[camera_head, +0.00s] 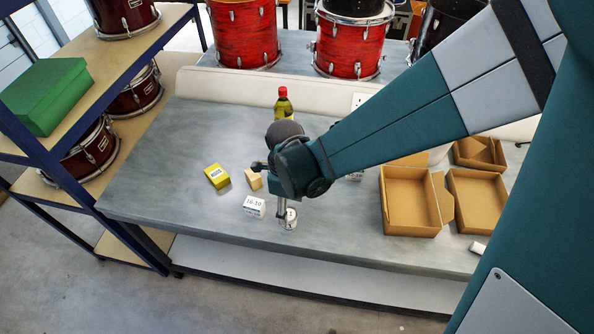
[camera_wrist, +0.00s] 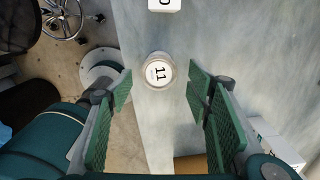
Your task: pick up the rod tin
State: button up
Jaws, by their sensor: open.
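The rod tin, a small round tin with a white lid (camera_head: 290,222), stands upright on the grey bench near its front edge. In the wrist view the tin (camera_wrist: 159,62) shows its lid marked 11, between the fingertips in the picture. My gripper (camera_head: 282,207) is above the tin, pointing down, and partly covers it in the head view. I cannot tell the exact height of the fingertips over the tin.
A white labelled box (camera_head: 254,206) sits close left of the tin. A yellow box (camera_head: 217,176), a wooden block (camera_head: 254,180) and a red-capped bottle (camera_head: 284,105) stand farther back. Open cardboard boxes (camera_head: 386,212) are to the right. The bench's front edge is close.

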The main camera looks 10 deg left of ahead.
aim_at(293, 215)
jog(key=shift+a+f, duration=0.1)
jog(key=shift+f, duration=2.5)
jog(key=shift+s, duration=0.1)
jog(key=c, duration=1)
